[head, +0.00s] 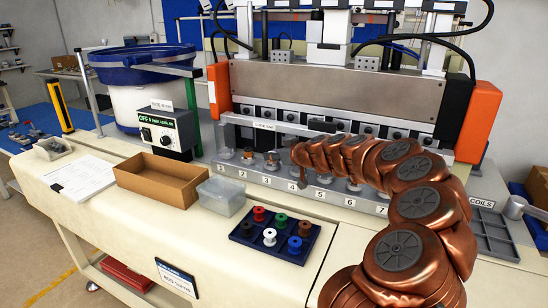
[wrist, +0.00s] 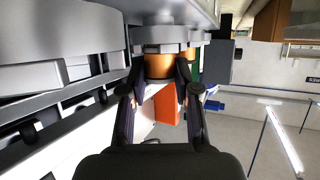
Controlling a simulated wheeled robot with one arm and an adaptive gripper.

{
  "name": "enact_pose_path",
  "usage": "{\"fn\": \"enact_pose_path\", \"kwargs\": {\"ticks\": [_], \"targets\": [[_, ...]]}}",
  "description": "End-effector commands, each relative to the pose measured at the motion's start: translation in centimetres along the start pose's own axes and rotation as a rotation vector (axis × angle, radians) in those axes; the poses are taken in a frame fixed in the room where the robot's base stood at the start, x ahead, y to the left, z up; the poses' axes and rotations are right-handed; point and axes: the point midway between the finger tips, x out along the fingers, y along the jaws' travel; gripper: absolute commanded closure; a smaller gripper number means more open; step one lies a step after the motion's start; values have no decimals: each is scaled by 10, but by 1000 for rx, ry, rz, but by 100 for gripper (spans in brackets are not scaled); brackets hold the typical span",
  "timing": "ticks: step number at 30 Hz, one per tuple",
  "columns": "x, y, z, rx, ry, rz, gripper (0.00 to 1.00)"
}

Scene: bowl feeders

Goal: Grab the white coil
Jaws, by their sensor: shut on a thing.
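A white coil (head: 269,237) stands upright in the front row of a dark blue tray (head: 243,247), among red, green, brown, blue and black coils. My gripper (wrist: 161,72) is away from that tray, at the numbered row of stations on the machine. In the wrist view its two fingers are shut on a copper-coloured coil (wrist: 158,64) with grey ends. In the head view my copper-coloured arm reaches over the stations and hides most of the gripper and what it holds.
A cardboard box (head: 160,180) and a clear plastic bin (head: 221,195) stand left of the tray. The machine's orange side posts (head: 480,118) rise behind my arm. A grey compartment tray (head: 492,236) lies at the right. The bench front beside the blue tray is clear.

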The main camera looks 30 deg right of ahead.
Motion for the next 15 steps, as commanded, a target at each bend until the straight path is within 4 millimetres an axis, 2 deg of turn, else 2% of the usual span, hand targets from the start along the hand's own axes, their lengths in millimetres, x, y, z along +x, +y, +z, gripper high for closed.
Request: {"fn": "enact_pose_path", "kwargs": {"ticks": [12,15], "targets": [[-12,0,-29,-2,0,1,93],[-18,-4,-26,1,0,0,93]]}}
